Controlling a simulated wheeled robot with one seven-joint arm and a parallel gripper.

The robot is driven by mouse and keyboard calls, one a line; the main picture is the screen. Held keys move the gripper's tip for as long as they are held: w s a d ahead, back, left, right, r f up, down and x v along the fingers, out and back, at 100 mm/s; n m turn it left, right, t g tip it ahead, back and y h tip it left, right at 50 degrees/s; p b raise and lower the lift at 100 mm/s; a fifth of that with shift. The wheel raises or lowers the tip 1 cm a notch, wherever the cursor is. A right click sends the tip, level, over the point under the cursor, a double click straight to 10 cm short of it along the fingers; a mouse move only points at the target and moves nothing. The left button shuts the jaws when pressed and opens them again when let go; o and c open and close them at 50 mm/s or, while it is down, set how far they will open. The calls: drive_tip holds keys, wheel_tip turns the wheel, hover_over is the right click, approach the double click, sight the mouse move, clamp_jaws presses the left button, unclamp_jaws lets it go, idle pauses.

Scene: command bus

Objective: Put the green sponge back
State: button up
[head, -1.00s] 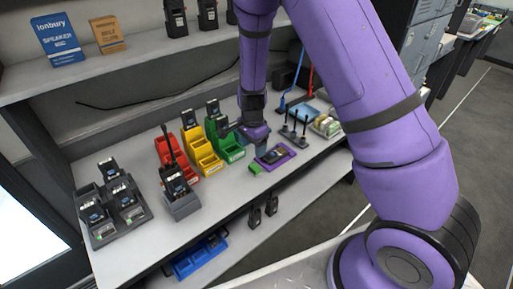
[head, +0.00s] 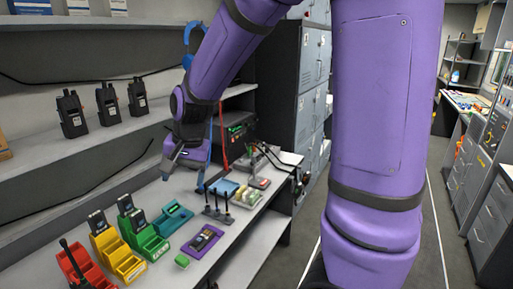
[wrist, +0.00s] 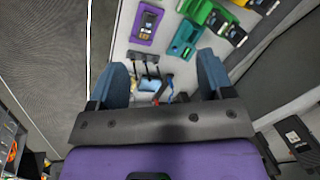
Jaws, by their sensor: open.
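The green sponge (head: 182,261) is a small bright green block on the bench, just left of the purple tray (head: 203,240) and in front of the green bin (head: 148,240). In the wrist view, a small green patch at the top edge may be it. My gripper (head: 168,172) is open and empty, held above the bench beyond the sponge and clear of it. In the wrist view its two blue-grey fingers (wrist: 162,78) are spread wide with nothing gripped between them.
A teal bin (head: 172,219) stands behind the tray, with yellow (head: 122,262) and red bins to the left. Radios (head: 107,104) stand on the shelf above.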

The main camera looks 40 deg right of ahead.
drive_tip(key=s+d+r+n+t, duration=0.1)
drive_tip(key=s+r+n, duration=0.1)
drive_tip(key=s+r, duration=0.2)
drive_tip(key=s+d+r+n+t+h, duration=0.1)
drive_tip(key=s+d+r+n, duration=0.1)
drive_tip(key=s, duration=0.7)
drive_tip(key=s+d+r+n+t, duration=0.1)
drive_tip(key=s+r+n, duration=0.2)
drive_tip(key=s+r, duration=0.3)
drive_tip(key=shift+s+d+r+n+h, duration=0.3)
drive_tip(key=shift+s+d+h, duration=0.1)
drive_tip(key=shift+s, duration=0.4)
